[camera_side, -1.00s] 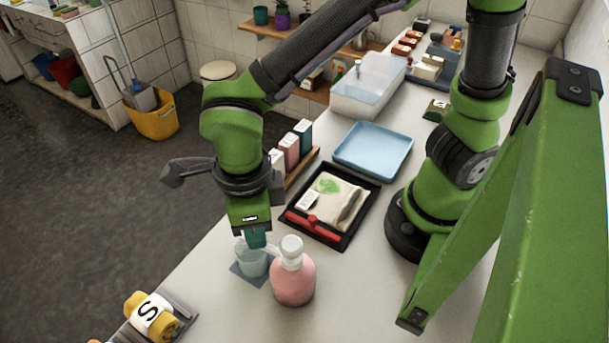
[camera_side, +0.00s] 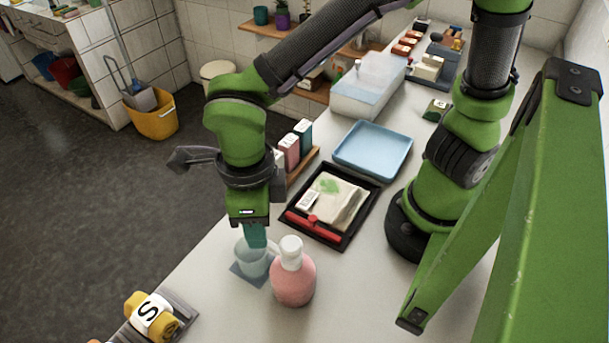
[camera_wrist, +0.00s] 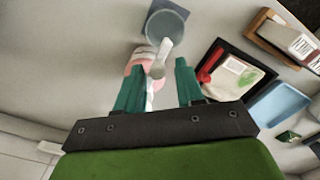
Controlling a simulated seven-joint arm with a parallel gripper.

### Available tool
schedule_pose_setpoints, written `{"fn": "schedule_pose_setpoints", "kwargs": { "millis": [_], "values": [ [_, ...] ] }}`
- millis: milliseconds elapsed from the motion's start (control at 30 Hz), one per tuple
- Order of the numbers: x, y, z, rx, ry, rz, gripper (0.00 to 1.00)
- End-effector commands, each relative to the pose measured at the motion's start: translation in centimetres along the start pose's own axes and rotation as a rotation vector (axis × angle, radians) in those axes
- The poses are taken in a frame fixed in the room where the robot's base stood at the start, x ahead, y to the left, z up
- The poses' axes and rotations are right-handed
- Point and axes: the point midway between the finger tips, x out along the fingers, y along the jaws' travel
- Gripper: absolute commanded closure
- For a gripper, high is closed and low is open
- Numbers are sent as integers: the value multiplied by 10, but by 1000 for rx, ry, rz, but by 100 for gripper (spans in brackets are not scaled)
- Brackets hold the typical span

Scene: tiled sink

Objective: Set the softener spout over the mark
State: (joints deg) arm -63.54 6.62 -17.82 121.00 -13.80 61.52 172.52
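The softener bottle (camera_side: 293,281) is pink with a white cap, and stands upright on the counter. In the wrist view its white spout (camera_wrist: 161,58) points towards the clear cup (camera_wrist: 166,24), its end by the cup's rim. The cup (camera_side: 252,262) stands on a dark blue-grey square (camera_side: 243,277) to the left of the bottle. I see no other clear mark. My gripper (camera_side: 256,237) is above the cup, just behind and left of the bottle's cap. In the wrist view its green fingers (camera_wrist: 158,82) are apart, with the pink bottle partly hidden beyond them.
A black tray (camera_side: 338,238) holds a cloth and a red-handled tool behind the bottle. A blue tray (camera_side: 374,149) lies farther back. A yellow roller marked S (camera_side: 152,316) sits at the front left.

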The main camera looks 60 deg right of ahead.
Motion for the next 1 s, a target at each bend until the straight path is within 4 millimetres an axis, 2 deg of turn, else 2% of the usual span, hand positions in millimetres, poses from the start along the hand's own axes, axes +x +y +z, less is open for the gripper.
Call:
{"fn": "schedule_pose_setpoints", "kwargs": {
  "millis": [300, 467, 567, 1000],
  "values": [
    [1, 1, -1, -3, 3, 0, 56],
    [-11, 1, 0, -4, 1, 1, 56],
    [-29, 1, 0, -3, -3, 2, 56],
    [-133, 1, 1, -2, -2, 0, 56]
  ]
}}
